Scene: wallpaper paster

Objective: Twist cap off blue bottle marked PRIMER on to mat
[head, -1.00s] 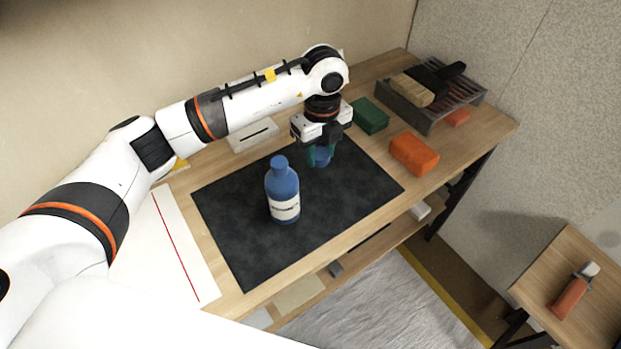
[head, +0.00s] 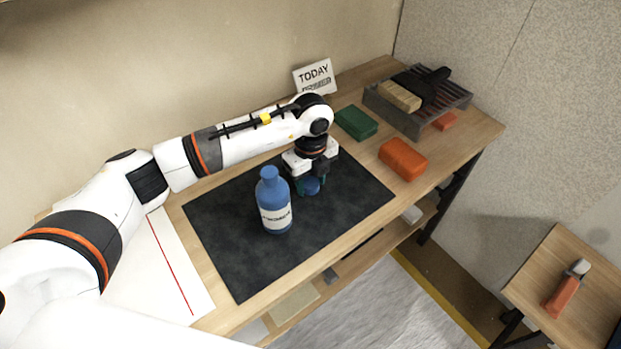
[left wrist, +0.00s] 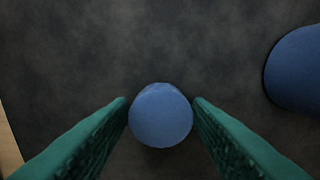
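The blue bottle (head: 272,188) stands upright on the dark mat (head: 225,240). Its white label faces me, but the print is too small to read surely. My left gripper (head: 311,184) points down over the mat, right of and behind the bottle. Its green fingers are on either side of the round blue cap (head: 311,187), apart from the bottle. In the left wrist view the cap (left wrist: 160,115) sits between the fingertips, and the bottle (left wrist: 297,70) shows at the right edge. I cannot tell whether the cap touches the mat. My right gripper is out of view.
A green block (head: 356,122) and an orange block (head: 403,159) lie right of the mat. A grey rack (head: 410,120) holding brushes is at the far right end. A TODAY sign (head: 314,77) stands at the back. White paper (head: 160,275) lies at left.

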